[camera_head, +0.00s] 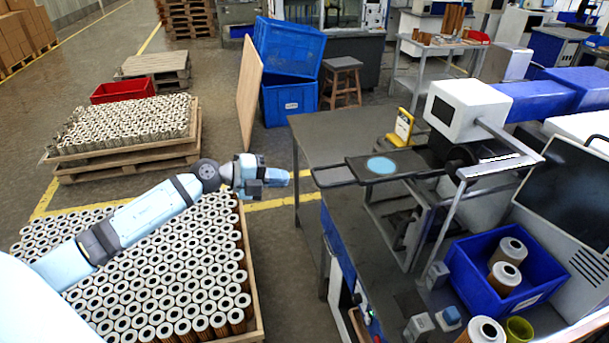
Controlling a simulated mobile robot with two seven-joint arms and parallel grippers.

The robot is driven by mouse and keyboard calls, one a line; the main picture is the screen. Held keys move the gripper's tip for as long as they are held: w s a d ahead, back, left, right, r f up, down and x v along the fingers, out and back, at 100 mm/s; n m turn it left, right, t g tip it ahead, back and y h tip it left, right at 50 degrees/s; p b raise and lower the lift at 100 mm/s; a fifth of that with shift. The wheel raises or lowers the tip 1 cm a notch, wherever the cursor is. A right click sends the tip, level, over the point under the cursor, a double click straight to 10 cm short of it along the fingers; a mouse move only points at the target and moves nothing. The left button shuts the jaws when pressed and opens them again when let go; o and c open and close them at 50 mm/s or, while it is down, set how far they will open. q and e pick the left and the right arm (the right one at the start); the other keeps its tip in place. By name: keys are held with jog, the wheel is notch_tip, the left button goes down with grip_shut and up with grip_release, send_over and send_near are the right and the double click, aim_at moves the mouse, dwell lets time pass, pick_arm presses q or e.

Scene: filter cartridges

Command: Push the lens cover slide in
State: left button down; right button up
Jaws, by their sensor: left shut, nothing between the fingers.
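The lens cover slide (335,176) is a flat dark plate with a handle-like loop at its left end. It sticks out to the left from under the machine's white head (466,108). A light blue disc (381,165) shows on its flat top. My left gripper (288,176) is shut and empty, just left of the slide's outer end. Its tips point right towards that end, with a small gap seeming to lie between them. My right gripper is not in view.
A grey table (345,130) stands behind the slide, with a yellow object (401,128) on it. A blue bin (470,262) with cartridges sits at the lower right. Pallets of cartridges (170,265) lie below my left arm. A wooden board (249,92) leans behind.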

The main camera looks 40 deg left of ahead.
pick_arm(q)
jog(key=shift+p+x, duration=0.55)
jog(key=shift+x, duration=2.4)
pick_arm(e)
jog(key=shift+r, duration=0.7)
pick_arm(q)
jog(key=shift+w, duration=0.15)
